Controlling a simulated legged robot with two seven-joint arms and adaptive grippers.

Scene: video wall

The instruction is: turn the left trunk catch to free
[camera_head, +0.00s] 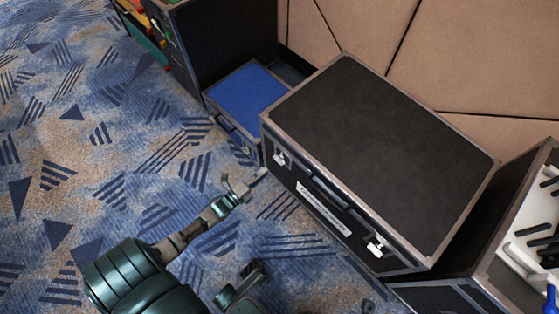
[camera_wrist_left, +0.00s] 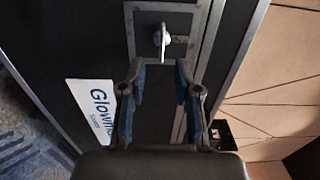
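The black trunk (camera_head: 375,140) with silver edges stands shut on the carpet in the head view. Its left catch (camera_head: 281,158) is a small silver fitting on the front face; the right catch (camera_head: 376,247) sits further right. My left gripper (camera_head: 245,183) is in front of the trunk, near the left catch. In the left wrist view the gripper (camera_wrist_left: 160,72) is open and empty. The silver catch (camera_wrist_left: 162,40) lies just beyond and between its fingertips, its handle running along the picture's height. A dark part low in the head view may belong to my right arm; its gripper state is unclear.
A white label (camera_wrist_left: 97,110) is on the trunk face. A blue-topped case (camera_head: 247,95) stands behind left of the trunk, and an open case with tools (camera_head: 530,235) at the right. Tan wall panels (camera_head: 480,60) are behind. The carpet (camera_head: 100,140) at left is clear.

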